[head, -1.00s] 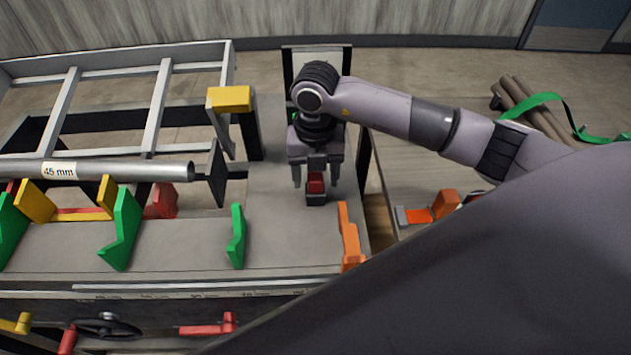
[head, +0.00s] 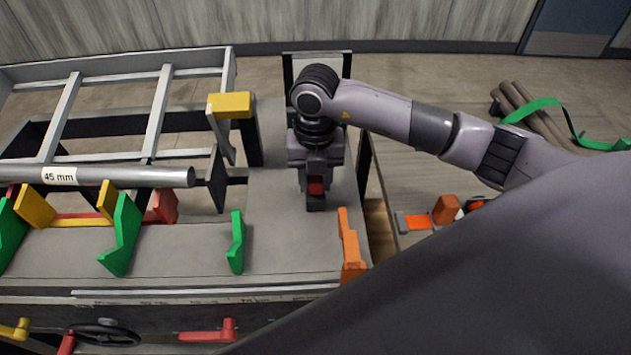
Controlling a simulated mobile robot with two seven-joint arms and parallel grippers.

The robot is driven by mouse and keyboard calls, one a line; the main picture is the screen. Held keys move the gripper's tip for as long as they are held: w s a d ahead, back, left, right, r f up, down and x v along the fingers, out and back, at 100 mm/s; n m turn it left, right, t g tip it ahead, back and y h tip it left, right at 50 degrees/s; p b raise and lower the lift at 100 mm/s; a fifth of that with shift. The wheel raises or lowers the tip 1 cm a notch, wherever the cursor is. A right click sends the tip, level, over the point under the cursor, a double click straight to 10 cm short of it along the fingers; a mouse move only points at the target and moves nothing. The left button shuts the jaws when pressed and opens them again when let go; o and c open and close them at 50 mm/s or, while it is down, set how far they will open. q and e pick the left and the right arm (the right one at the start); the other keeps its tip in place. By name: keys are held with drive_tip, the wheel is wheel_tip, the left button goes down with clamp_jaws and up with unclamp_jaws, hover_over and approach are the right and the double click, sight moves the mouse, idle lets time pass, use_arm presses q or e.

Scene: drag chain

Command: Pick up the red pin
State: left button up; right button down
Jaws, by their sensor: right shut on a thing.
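The red pin (head: 316,186) is a small red block with a dark lower part. It stands on the grey bench top, right of the metal tube's end. My right gripper (head: 315,188) points down over it, with its fingers closed around the red part. The fingers hide the pin's sides. The pin's dark foot appears at bench level; I cannot tell whether it touches the surface. My left gripper is not in view.
A metal tube (head: 125,176) marked 45 mm lies at the left, near green, yellow and red brackets. A green bracket (head: 237,242) and an orange bracket (head: 350,245) stand nearer the front edge. The bench between them is clear. A yellow block (head: 231,105) stands behind.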

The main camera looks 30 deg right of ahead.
sight(316, 178)
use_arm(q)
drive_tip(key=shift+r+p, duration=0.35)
use_arm(e)
wheel_tip(316, 178, up, 19)
drive_tip(key=shift+f, duration=0.15)
